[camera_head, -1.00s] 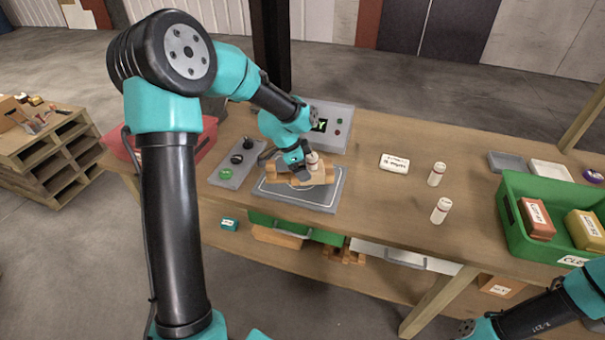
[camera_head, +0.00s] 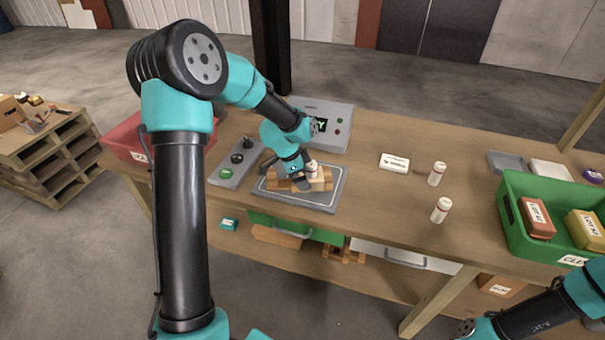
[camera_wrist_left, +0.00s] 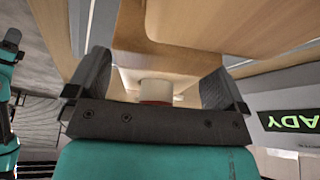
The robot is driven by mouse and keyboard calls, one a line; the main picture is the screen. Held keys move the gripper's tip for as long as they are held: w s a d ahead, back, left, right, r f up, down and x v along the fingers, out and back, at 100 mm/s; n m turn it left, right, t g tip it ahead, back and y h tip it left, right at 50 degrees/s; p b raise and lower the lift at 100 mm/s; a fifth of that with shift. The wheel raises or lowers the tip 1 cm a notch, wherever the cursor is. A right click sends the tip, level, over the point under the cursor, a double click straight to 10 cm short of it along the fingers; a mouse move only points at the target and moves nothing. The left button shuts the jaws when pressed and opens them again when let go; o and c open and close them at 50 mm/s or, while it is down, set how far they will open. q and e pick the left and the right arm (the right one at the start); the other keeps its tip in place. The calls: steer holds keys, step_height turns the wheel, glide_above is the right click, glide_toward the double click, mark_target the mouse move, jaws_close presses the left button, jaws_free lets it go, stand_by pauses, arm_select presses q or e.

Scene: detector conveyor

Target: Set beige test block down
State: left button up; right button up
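The beige test block (camera_head: 321,181) is between the fingers of my left gripper (camera_head: 303,178), over the brown wooden cradle (camera_head: 281,184) on the grey plate (camera_head: 338,186). A short white cylinder with a red band (camera_wrist_left: 155,91) shows against the block. Whether the block's underside touches the cradle is hidden. My right arm shows only at the lower right of the head view, with its gripper out of the picture.
A control box (camera_head: 335,125) with a green-lit screen stands behind the plate. A button panel (camera_head: 235,162) lies to the left, beside a red bin (camera_head: 125,143). A white box (camera_head: 394,162) and two white bottles (camera_head: 437,174) stand to the right. A green crate (camera_head: 520,222) is farther right.

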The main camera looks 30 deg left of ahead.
mark_target(289, 183)
arm_select(q)
steer(key=v, duration=1.2)
steer(key=shift+r, duration=0.2)
steer(key=shift+d, duration=0.1)
